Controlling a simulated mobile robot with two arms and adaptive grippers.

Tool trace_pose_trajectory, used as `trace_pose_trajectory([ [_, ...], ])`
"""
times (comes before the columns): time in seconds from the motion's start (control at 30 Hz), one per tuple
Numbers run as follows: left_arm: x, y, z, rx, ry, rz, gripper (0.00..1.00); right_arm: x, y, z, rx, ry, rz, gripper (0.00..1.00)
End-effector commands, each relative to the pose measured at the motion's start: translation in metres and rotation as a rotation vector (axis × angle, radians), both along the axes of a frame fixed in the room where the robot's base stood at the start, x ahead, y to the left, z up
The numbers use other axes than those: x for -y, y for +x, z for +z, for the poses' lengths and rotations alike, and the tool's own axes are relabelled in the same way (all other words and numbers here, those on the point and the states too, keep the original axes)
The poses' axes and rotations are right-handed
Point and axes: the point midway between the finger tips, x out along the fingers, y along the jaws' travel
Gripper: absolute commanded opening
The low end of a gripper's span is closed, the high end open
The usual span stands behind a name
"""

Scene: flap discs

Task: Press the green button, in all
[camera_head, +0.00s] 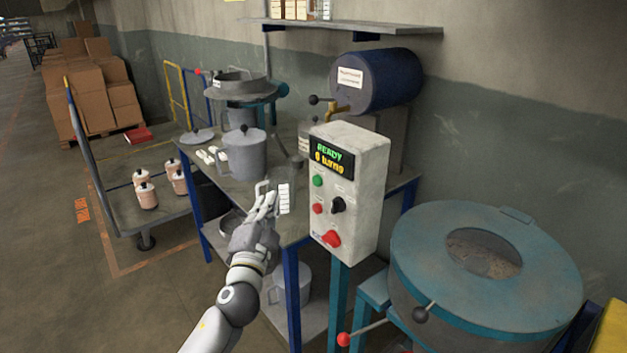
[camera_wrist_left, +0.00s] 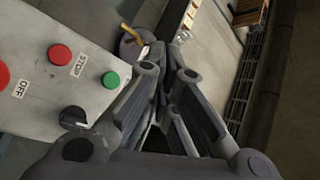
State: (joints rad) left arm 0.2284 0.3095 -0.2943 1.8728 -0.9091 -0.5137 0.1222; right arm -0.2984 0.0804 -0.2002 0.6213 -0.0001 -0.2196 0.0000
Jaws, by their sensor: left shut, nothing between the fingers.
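The green button (camera_head: 318,181) is at the upper left of a pale control box (camera_head: 362,190) on a post. It also shows in the left wrist view (camera_wrist_left: 110,79), beside the fingers. The box's display (camera_head: 331,157) reads "READY" and "0 turns". My left gripper (camera_head: 266,190) is shut and empty, to the left of the box and apart from the button in the head view. In the left wrist view its fingers (camera_wrist_left: 170,62) point past the green button, to its right. My right gripper is not in view.
A red button (camera_head: 317,208), a black knob (camera_head: 338,205) and a larger red button (camera_head: 331,238) share the panel. A table (camera_head: 232,190) with metal vessels stands behind my left gripper. A round teal-lidded drum (camera_head: 420,250) stands right of the box.

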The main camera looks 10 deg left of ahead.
Motion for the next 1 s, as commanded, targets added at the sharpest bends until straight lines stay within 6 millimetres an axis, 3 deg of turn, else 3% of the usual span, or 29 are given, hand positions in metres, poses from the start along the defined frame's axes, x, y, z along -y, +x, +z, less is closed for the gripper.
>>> trace_pose_trajectory([
  [0.27, 0.003, 0.005, -0.002, -0.002, -0.002, -0.001, 0.0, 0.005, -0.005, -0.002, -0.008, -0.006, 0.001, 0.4],
  [0.7, 0.039, 0.05, -0.002, -0.001, -0.002, 0.0, 0.0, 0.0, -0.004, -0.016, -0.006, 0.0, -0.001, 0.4],
  [1.0, 0.053, 0.068, -0.002, -0.003, -0.002, 0.0, 0.0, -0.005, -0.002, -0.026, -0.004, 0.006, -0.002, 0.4],
])
